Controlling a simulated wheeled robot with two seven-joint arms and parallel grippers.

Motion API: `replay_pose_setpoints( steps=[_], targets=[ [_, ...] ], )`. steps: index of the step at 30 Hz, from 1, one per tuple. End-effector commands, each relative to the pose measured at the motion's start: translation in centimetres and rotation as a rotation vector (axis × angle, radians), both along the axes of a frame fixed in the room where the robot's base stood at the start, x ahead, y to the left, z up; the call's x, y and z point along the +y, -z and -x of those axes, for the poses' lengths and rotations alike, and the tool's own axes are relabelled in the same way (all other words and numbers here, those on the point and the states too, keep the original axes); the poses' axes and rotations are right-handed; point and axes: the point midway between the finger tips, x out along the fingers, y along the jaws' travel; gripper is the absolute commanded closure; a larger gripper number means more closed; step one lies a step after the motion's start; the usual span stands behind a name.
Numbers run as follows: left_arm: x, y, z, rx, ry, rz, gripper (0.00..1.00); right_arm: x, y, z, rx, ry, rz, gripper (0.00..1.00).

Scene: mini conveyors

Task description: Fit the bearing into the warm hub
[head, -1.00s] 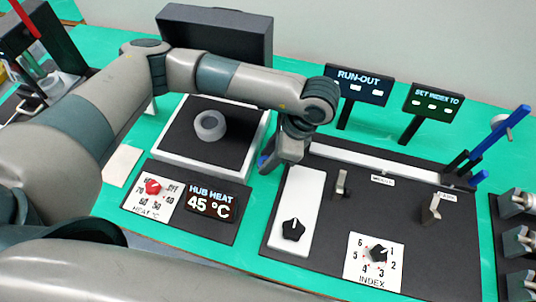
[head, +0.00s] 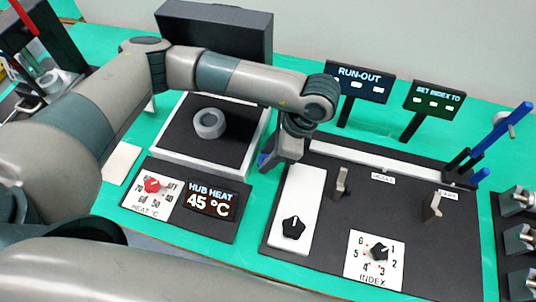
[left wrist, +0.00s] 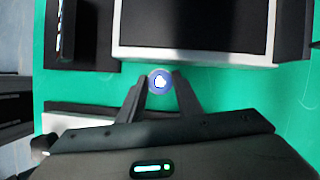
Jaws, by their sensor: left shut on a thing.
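The hub looks to be the grey ring (head: 209,124), lying on the black top of a white-framed plate (head: 190,167). Its heat display (head: 212,202) reads HUB HEAT 45 °C. My left gripper (head: 268,162) points down just right of that plate. It is shut on a small blue round piece with a pale centre (left wrist: 160,82), held between the fingertips in the left wrist view. I cannot tell for certain whether this piece is the bearing. My right gripper is out of view.
A red heat knob (head: 152,186) sits left of the display. Right of my left gripper, a black panel (head: 325,215) carries a black knob on a white strip, upright levers and an index dial (head: 378,252). A blue lever (head: 500,135) and RUN-OUT sign (head: 360,82) stand behind.

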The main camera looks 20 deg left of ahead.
Motion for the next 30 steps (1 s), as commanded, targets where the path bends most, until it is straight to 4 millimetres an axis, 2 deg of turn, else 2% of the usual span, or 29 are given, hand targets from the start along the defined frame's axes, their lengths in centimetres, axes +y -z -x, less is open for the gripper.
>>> replay_pose_setpoints(
  steps=[2, 3, 5, 18, 24, 25, 27, 30],
  targets=[
    [0.0, 0.0, 0.0, 0.0, 0.0, 0.0, 0.92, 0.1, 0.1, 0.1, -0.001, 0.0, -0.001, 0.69],
    [0.0, 0.0, 0.0, 0.0, 0.0, 0.0, 0.61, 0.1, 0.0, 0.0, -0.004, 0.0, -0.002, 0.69],
    [0.0, 0.0, 0.0, 0.0, 0.0, 0.0, 0.5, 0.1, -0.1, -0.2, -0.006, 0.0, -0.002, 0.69],
    [0.0, -0.1, 0.0, 0.0, 0.0, 0.0, 0.5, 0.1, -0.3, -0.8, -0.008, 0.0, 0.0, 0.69],
    [0.0, -0.5, 0.0, 0.0, 0.0, 0.0, 0.5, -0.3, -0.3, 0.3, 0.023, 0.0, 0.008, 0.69],
    [-0.2, -0.6, -0.1, -0.002, 0.001, 0.002, 0.5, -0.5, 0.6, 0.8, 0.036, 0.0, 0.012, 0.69],
    [-0.6, -1.3, -0.3, -0.005, 0.001, 0.002, 0.5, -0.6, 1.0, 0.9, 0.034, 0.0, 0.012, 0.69],
    [-1.1, -2.5, -0.3, -0.004, 0.002, 0.002, 0.5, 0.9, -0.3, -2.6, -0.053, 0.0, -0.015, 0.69]
  ],
)
